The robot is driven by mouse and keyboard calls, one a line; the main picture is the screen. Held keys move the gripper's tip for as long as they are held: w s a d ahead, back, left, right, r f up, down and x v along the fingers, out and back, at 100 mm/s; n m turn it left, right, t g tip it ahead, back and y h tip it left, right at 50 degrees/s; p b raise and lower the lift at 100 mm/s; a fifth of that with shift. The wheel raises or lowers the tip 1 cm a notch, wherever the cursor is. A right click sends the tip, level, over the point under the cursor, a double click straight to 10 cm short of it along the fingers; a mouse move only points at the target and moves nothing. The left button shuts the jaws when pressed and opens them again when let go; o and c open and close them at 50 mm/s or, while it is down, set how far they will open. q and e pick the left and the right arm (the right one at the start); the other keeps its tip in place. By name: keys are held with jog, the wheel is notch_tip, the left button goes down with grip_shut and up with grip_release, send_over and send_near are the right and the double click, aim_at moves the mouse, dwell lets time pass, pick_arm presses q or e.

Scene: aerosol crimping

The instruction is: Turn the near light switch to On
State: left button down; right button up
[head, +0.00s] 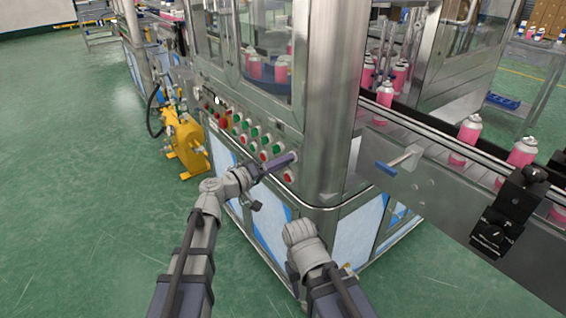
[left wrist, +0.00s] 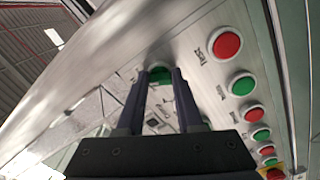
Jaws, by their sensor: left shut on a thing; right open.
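The control panel (head: 238,128) on the machine's slanted front carries rows of red and green round controls. My left gripper (head: 290,158) reaches the lower right end of this panel. In the left wrist view its two dark fingers (left wrist: 160,80) close around a round control with a green part (left wrist: 158,72). This looks like the light switch, but the fingers hide most of it, and I cannot read its setting. A label with print shows between the fingers. My right arm's wrist shows low in the head view, in front of the machine's corner; its fingers are hidden.
A red button (left wrist: 227,45) and a green button (left wrist: 242,84) lie close beside the left fingers. A steel corner post (head: 330,100) stands right of the panel. A conveyor with pink cans (head: 467,132) runs at right. A yellow pump (head: 185,142) stands on the open green floor.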

pick_arm(q)
jog(key=c, duration=0.6)
grip_release()
jog(key=shift+o, duration=0.2)
jog(key=v, duration=0.8)
jog(key=shift+d, duration=0.1)
